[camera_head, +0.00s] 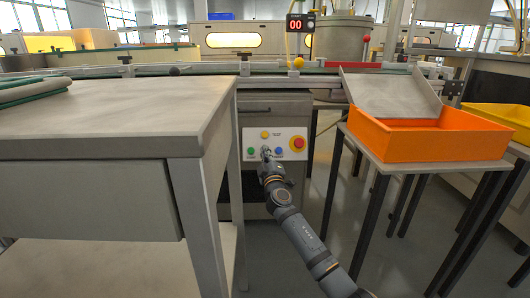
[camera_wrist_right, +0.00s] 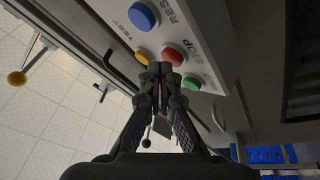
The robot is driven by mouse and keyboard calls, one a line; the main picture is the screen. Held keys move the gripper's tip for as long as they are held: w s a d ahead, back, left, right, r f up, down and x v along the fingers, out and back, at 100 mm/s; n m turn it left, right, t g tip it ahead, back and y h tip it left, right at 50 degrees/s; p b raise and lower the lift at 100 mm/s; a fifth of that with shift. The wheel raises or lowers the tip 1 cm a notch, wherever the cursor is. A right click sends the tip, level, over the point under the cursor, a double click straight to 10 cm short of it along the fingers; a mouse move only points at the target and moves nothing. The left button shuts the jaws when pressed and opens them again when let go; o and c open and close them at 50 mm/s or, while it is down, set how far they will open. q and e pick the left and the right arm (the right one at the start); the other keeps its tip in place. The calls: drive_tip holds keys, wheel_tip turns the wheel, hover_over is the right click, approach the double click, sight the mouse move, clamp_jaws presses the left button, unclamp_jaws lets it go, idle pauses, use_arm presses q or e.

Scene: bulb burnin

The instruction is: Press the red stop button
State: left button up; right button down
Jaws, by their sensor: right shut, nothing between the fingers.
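The red stop button (camera_wrist_right: 173,55), labelled STOP, sits on a white panel between the yellow and green buttons in the right wrist view. The white control panel (camera_head: 283,136) is on the front of a grey cabinet in the head view, where my right gripper covers the stop button. My right gripper (camera_wrist_right: 158,68) is shut and empty, its tips at the lower left of the red button. It also shows in front of the panel (camera_head: 266,153). I cannot tell whether the tips touch the button. My left gripper is not in view.
Close around are a blue RESET button (camera_wrist_right: 143,15), a yellow TEST button (camera_wrist_right: 143,56) and a green button (camera_wrist_right: 192,82). A large red knob on yellow (camera_head: 297,143) is at the panel's right. A grey table (camera_head: 120,110) stands left, an orange bin (camera_head: 420,139) right.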

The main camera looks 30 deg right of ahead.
drive_tip(key=shift+w+d+f+b, duration=0.15)
drive_tip(key=shift+w+b, duration=0.1)
drive_tip(key=shift+b, duration=0.05)
idle(0.5)
drive_tip(key=shift+s+a+r+p, duration=0.35)
drive_tip(key=shift+s+a+p, duration=0.05)
drive_tip(key=shift+s+p, duration=0.2)
drive_tip(key=s+a+r+p, duration=0.1)
drive_tip(key=s, duration=0.1)
drive_tip(key=s+a+r+p, duration=0.1)
drive_tip(key=p, duration=0.1)
drive_tip(key=shift+s+a+r, duration=0.15)
drive_tip(key=shift+s+r, duration=0.15)
drive_tip(key=shift+s, duration=0.05)
drive_tip(key=shift+f, duration=0.1)
idle(0.7)
